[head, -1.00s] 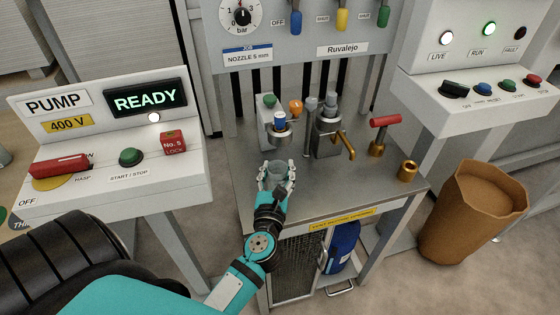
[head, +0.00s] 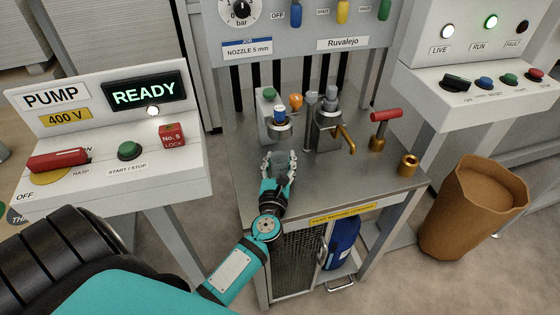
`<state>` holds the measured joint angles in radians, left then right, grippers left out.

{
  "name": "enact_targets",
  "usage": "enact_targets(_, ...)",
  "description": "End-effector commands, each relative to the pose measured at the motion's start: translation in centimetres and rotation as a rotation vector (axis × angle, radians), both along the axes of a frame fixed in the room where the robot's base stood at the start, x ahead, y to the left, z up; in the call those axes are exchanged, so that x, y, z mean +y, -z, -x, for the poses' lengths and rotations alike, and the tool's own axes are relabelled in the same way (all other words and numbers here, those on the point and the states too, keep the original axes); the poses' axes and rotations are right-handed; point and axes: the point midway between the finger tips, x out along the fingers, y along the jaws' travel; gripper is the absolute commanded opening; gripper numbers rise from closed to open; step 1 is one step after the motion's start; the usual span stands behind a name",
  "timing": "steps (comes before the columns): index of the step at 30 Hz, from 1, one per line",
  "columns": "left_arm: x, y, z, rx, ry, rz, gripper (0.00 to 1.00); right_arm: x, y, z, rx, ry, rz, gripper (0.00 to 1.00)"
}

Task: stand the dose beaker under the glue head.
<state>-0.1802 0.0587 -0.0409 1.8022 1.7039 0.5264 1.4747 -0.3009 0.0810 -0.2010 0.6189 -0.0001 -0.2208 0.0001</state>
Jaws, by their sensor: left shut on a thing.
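My left gripper (head: 279,156) is shut on a small clear, greyish beaker (head: 279,163). The fingers stand on both sides of it and hide part of it. The gripper is over the front left part of the metal bench, in front of a grey fixture (head: 268,124) holding a blue-and-white cylinder (head: 280,115). To the right stands a grey head with a brass lever (head: 330,116). I cannot tell for sure which of the two is the glue head. Whether the beaker touches the bench is hard to tell. My right gripper is not in view.
On the metal bench (head: 345,187), a red-handled brass valve (head: 381,130) and a brass cylinder (head: 408,164) stand at the right. An orange knob (head: 296,102) is behind the fixture. The pump panel (head: 105,185) is to the left. The bench's front middle is clear.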

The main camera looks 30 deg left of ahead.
Motion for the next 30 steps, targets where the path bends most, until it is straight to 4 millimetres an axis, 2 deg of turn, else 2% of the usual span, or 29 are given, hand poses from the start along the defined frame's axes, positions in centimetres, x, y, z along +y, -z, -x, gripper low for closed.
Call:
enact_targets(1,0.0,0.2,0.0,0.000,0.000,0.000,0.46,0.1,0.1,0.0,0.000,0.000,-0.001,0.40)
enact_targets(6,0.0,0.1,0.0,0.001,0.000,0.000,0.67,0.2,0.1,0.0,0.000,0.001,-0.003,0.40)
enact_targets(17,-0.1,-0.3,0.2,0.002,0.001,0.001,0.67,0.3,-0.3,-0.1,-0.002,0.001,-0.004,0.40)
enact_targets(20,-0.8,0.1,1.6,0.003,0.001,0.003,0.67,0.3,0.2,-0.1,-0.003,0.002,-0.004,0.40)
enact_targets(30,-4.0,0.2,8.0,0.003,-0.001,0.004,0.67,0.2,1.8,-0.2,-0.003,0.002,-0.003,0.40)
